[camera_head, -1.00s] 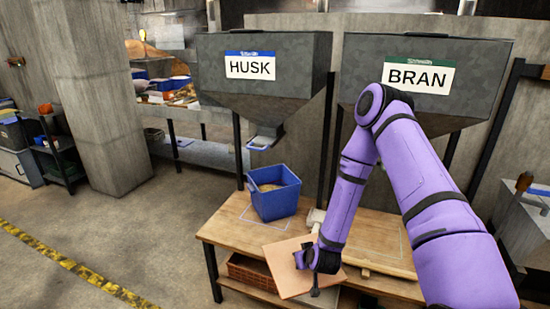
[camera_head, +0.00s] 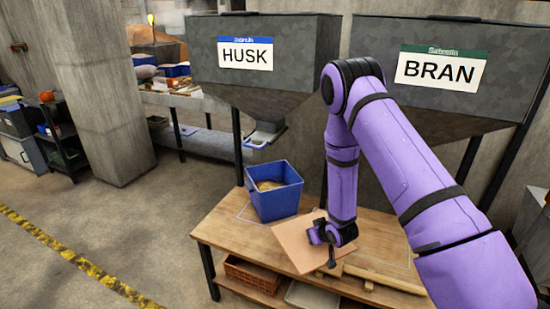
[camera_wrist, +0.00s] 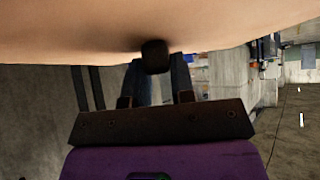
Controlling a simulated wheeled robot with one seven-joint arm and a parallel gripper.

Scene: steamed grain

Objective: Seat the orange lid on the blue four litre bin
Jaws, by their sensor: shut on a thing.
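The blue bin (camera_head: 276,204) stands on the wooden table below the HUSK hopper. Its top is open and tan grain shows inside. The orange lid (camera_head: 293,244) is a flat, pale orange square panel, tilted, in front and to the right of the bin. My gripper (camera_head: 327,243) is shut on the lid, apparently by a dark knob, and holds it apart from the bin. In the wrist view the lid (camera_wrist: 90,30) fills the top of the picture, with the dark knob (camera_wrist: 155,56) between my fingers. The lid's far side is hidden.
The wooden table (camera_head: 225,232) has a lower shelf with an orange-brown crate (camera_head: 250,275) and a pale tray (camera_head: 305,296). The HUSK hopper's spout (camera_head: 265,135) hangs above and behind the bin.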

